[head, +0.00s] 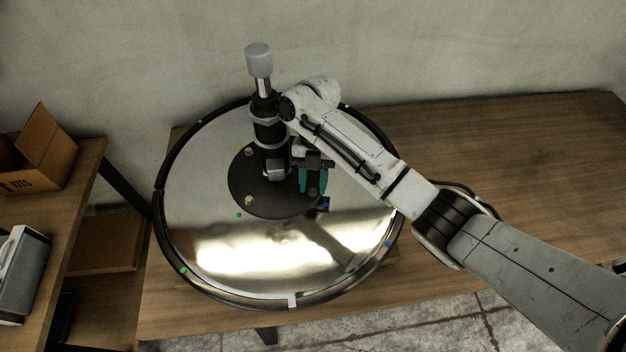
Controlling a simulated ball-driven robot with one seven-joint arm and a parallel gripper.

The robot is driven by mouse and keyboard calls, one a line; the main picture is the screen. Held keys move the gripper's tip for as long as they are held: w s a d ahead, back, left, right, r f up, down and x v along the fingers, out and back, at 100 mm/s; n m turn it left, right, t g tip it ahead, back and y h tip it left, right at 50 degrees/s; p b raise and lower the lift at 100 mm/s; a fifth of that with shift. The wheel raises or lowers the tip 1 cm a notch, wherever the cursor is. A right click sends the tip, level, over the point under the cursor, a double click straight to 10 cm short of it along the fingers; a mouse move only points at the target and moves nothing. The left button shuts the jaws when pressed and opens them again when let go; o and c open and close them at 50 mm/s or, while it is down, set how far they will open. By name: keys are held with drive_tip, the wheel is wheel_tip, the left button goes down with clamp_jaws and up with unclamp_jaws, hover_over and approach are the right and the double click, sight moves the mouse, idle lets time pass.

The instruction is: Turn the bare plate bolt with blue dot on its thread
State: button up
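The chair's round polished metal base (210,240) lies on the wooden bench. A dark round plate (240,185) sits at its middle, around an upright post (268,130) with a grey cylinder on top. A blue dot (326,206) shows at the plate's right front edge. My gripper (312,188), with teal parts, reaches down over the plate just behind this dot. The bolt by the blue dot is mostly hidden by my gripper, and its thread cannot be made out. Whether the fingers touch or hold it is too small to tell.
Other plate bolts show at the left front (249,201) and left back (249,152). A green dot (239,215) lies near the front one. The post stands close left of my gripper. The bench (500,160) is clear at right. A shelf with an open carton (40,155) stands at left.

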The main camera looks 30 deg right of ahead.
clamp_jaws()
drive_tip(key=shift+m+p, duration=0.3)
drive_tip(key=shift+m, duration=0.1)
